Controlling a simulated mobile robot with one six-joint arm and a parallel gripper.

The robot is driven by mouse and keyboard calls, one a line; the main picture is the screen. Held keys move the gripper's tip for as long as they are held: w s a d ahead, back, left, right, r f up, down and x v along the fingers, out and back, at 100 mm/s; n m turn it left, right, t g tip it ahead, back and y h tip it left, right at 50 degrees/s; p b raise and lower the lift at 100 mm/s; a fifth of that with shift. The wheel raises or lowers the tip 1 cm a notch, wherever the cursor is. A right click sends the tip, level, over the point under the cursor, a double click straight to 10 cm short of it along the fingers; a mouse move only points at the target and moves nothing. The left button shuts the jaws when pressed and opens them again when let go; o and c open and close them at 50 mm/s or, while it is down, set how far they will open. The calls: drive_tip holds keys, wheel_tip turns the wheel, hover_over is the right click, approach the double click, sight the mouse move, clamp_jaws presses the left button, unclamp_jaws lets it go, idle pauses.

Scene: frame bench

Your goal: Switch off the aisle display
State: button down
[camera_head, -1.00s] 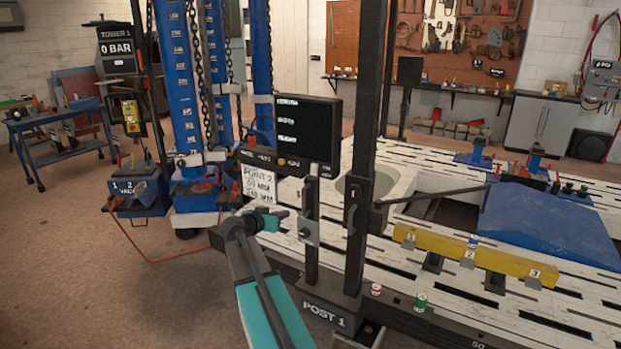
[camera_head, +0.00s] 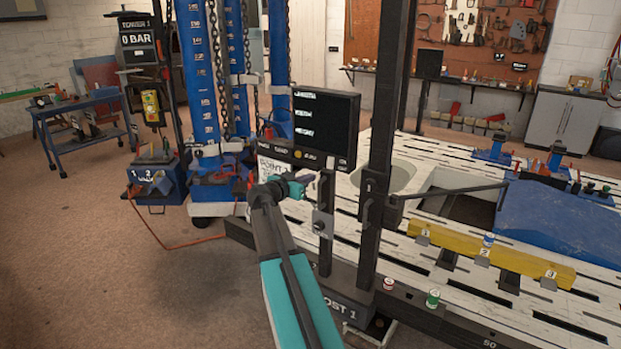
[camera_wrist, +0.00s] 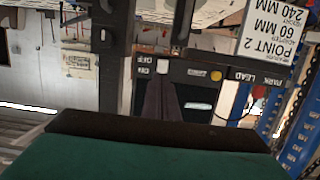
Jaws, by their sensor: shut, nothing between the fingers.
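The display is a dark screen (camera_head: 324,122) on a post, with a few short lines of pale text lit. Below it runs a black control strip (camera_head: 268,149) with a round yellow button (camera_head: 297,154). The wrist view shows this strip upside down, with PARK and LEAD labels, the yellow button (camera_wrist: 216,76) and a small pale switch (camera_wrist: 163,70) beside ON and OFF marks. My gripper (camera_head: 311,177) is shut and empty, just below the strip in the head view. In the wrist view its fingertips (camera_wrist: 166,84) point toward the strip near the switch. I cannot tell whether they touch.
A white POINT 2 sign (camera_wrist: 270,35) hangs beside the strip. A dark upright post (camera_head: 378,190) stands close right of the display. The slotted white bench (camera_head: 400,255) spreads right, with a yellow beam (camera_head: 490,255) on it. Open floor lies to the left.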

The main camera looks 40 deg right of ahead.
drive_tip(key=p, duration=0.4)
approach(333, 169)
drive_tip(key=x, duration=0.3)
drive_tip(key=shift+w+d, duration=0.3)
drive_tip(key=shift+p+x, duration=0.6)
drive_tip(key=shift+x, duration=0.45)
drive_tip(key=shift+f+b, duration=0.4)
drive_tip(key=shift+b, duration=0.3)
drive_tip(key=b, duration=0.3)
drive_tip(key=shift+w+d+f+h, duration=0.1)
drive_tip(key=shift+d+h, duration=0.15)
drive_tip(key=shift+h, duration=0.05)
drive_tip(key=shift+a, duration=0.1)
